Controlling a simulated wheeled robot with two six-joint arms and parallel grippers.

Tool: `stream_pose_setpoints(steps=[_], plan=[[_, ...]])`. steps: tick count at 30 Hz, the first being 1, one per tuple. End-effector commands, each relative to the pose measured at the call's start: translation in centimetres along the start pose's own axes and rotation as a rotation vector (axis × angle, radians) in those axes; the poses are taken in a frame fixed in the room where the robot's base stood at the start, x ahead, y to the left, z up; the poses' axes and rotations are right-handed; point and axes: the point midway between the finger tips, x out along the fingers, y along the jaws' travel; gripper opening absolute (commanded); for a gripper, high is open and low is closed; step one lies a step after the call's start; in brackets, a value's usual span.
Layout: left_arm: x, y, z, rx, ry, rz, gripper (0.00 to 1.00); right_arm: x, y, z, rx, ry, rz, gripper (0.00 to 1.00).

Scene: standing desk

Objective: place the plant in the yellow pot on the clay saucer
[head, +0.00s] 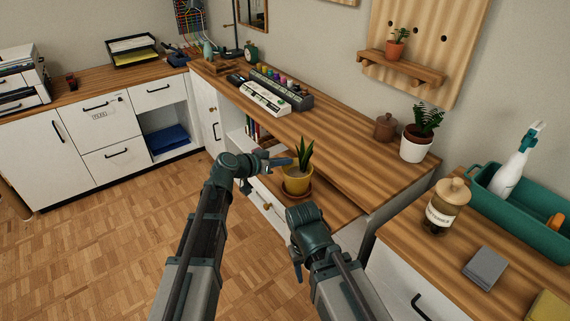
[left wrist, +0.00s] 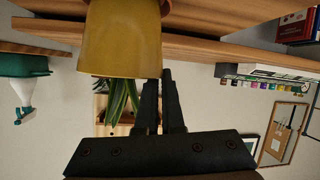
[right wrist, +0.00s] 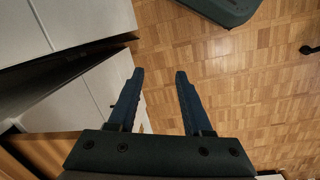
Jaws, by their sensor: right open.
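The plant in the yellow pot (head: 297,184) stands upright over the clay saucer (head: 297,197) on the low wooden shelf of the desk. The saucer's rim shows below the pot; I cannot tell whether the pot's base touches it. My left gripper (head: 286,161) is at the pot's rim on the left. In the left wrist view the pot (left wrist: 120,42) appears upside down, and my left fingers (left wrist: 160,78) are close together across its rim, one hidden behind it at the tip. My right gripper (right wrist: 158,75) is open and empty, pointing down over the floor.
The upper desk top (head: 330,135) overhangs behind the pot. A white pot with a plant (head: 417,149), a brown jar (head: 385,127) and a label printer (head: 265,98) stand on it. On the right counter are a glass jar (head: 447,205), a grey block (head: 485,267) and a green caddy (head: 530,215).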

Motion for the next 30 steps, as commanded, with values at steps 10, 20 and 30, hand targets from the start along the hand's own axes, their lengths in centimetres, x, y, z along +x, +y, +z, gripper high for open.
stream_pose_setpoints(steps=[10,20,30], plan=[[0.1,0.0,0.2,0.001,0.0,0.0,0.3,0.2,0.0,0.0,0.0,0.0,0.0,0.5],[0.1,0.0,0.1,0.001,0.0,0.0,0.35,0.1,0.0,0.0,0.0,0.0,0.0,0.5],[-5.4,0.2,-0.3,-0.001,0.0,-0.003,0.35,-2.4,0.2,0.1,0.0,0.0,0.0,0.5]])
